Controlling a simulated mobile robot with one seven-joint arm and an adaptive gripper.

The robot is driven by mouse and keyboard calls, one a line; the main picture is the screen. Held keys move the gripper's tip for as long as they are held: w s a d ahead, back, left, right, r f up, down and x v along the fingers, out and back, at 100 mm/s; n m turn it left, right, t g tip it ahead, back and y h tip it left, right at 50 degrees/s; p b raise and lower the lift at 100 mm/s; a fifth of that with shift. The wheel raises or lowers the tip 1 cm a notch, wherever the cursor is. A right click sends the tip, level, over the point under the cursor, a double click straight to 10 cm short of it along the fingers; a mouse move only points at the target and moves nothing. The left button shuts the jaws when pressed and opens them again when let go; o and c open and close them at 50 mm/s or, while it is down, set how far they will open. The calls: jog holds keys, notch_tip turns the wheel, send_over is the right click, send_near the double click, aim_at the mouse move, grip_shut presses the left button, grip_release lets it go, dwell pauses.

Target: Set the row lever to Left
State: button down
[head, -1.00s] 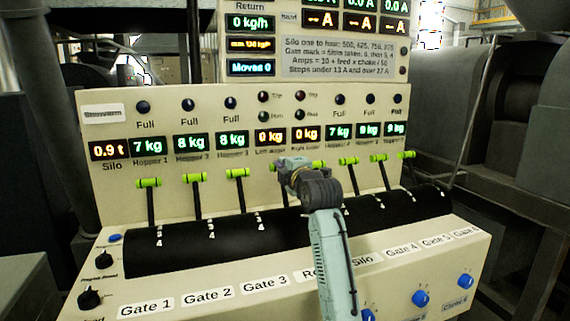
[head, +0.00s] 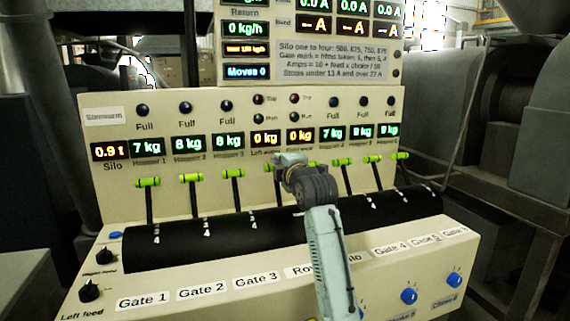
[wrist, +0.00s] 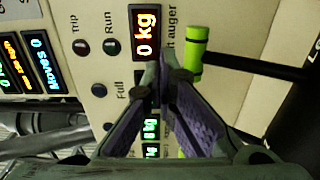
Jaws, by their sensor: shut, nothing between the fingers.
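The row lever has a bright green cylindrical handle (wrist: 196,52) on a black shaft. In the wrist view it stands just right of my fingertips, apparently apart from them. In the head view my wrist mostly hides this lever, and my arm covers part of its Row label (head: 296,272). Its exact position against the slot marks cannot be read. My gripper (wrist: 165,68) is shut and empty, in front of the panel by the left auger display (wrist: 145,32). In the head view my gripper (head: 288,160) is seen from behind.
The Gate 3 lever (head: 234,174) stands close on the left, and the Gate 4 lever (head: 343,162) is on the right. More green-handled levers line the black curved cover (head: 190,243). Blue knobs (head: 409,296) sit on the lower front. The moves display (head: 248,71) reads 0.

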jog(key=s+d+r+b, duration=0.2)
jog(key=s+r, duration=0.3)
jog(key=s, duration=0.3)
jog(key=shift+d+r+b, duration=0.3)
jog(key=shift+b, duration=0.3)
